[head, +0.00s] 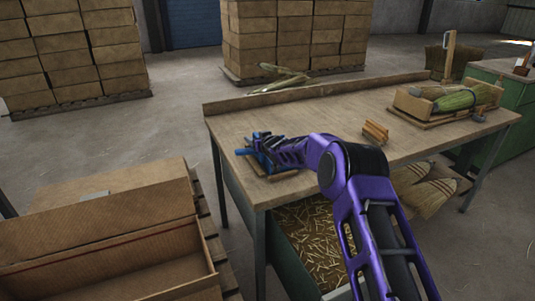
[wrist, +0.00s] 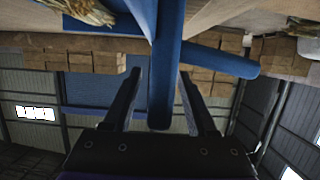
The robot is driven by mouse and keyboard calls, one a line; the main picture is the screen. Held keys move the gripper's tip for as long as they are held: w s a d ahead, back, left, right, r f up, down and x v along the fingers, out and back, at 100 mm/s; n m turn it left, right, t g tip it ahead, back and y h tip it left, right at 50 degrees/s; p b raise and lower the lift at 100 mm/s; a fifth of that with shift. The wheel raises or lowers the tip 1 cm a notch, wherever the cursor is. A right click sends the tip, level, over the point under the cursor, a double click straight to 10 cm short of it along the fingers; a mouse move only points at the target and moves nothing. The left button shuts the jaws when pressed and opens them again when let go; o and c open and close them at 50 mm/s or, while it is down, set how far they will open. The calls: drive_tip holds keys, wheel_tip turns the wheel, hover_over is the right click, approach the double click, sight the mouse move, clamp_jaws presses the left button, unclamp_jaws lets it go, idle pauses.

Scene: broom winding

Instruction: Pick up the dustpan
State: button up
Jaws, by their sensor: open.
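A blue object (head: 243,151) with bar-like parts sits at the left end of the workbench, on a small wooden board. It may be the dustpan, but its full shape is hidden behind my gripper. In the wrist view, one blue bar (wrist: 161,85) runs between my two fingers, and another blue bar (wrist: 222,60) sticks out to the right. My gripper (head: 262,146) is at the object. It shows in the wrist view (wrist: 160,85) with its fingers apart, one on each side of the first bar, with gaps visible. No other clear dustpan shows.
The workbench (head: 325,108) holds a small wooden block (head: 375,132) and a wooden tray (head: 405,100) with a broom head (head: 455,99) at the right. A straw-filled bin (head: 312,235) is below. Open cardboard boxes (head: 110,240) stand at left.

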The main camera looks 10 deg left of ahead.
drive_tip(key=shift+w+a+f, duration=0.15)
drive_tip(key=shift+w+a, duration=0.05)
drive_tip(key=shift+w, duration=0.15)
clamp_jaws()
idle(1.3)
